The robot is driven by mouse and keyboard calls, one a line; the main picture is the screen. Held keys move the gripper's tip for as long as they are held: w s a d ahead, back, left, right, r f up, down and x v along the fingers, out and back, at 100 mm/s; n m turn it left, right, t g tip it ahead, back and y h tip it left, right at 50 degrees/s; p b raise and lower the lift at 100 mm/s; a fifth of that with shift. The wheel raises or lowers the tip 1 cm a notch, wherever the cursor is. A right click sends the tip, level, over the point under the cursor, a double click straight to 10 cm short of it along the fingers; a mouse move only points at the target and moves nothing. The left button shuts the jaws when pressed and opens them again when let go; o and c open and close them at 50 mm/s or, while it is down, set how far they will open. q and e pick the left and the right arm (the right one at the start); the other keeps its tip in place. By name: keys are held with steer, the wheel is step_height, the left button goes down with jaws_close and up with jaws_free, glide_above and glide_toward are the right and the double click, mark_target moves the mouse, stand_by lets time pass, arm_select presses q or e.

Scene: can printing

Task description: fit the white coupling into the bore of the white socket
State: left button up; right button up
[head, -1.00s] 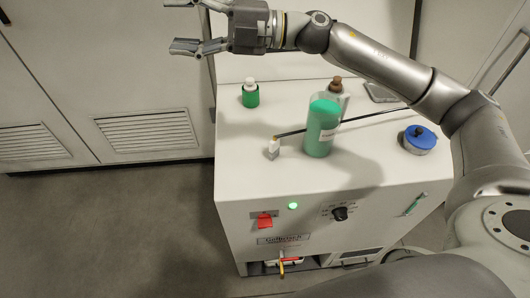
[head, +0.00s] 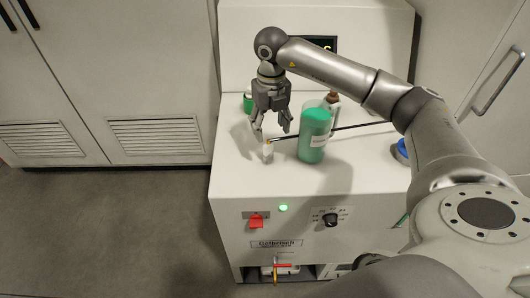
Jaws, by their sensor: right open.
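A small upright white block (head: 267,153) stands on the machine top, near its left front. The end of a thin dark hose (head: 345,127) meets its top or lies just behind it; I cannot tell which. I take this block for the white coupling or the white socket, but cannot tell which, and no bore shows. My right gripper (head: 273,133) points down with its fingers spread, just above and behind the block. It looks empty. One fingertip appears close to the block's top; contact is unclear. My left gripper is not in view.
A tall green bottle (head: 313,140) stands close to the right of the gripper, with a brown-capped bottle (head: 332,96) behind it. A small green container (head: 247,104) stands behind left. A blue-lidded pot (head: 402,149) is partly hidden by my arm. The machine top's front is clear.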

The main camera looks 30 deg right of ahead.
mark_target(268, 151)
step_height(268, 151, down, 4)
steer(key=shift+f+p, duration=0.2)
steer(key=shift+p, duration=0.35)
steer(key=f+p, duration=0.2)
steer(key=f, duration=0.2)
steer(key=shift+a+f+p, duration=0.25)
steer(key=shift+f+p, duration=0.05)
steer(key=shift+p, duration=0.1)
steer(key=shift+f, duration=0.35)
steer(key=shift+c, duration=0.5)
jaws_close()
steer(key=shift+w+r, duration=0.1)
steer(key=shift+r, duration=0.05)
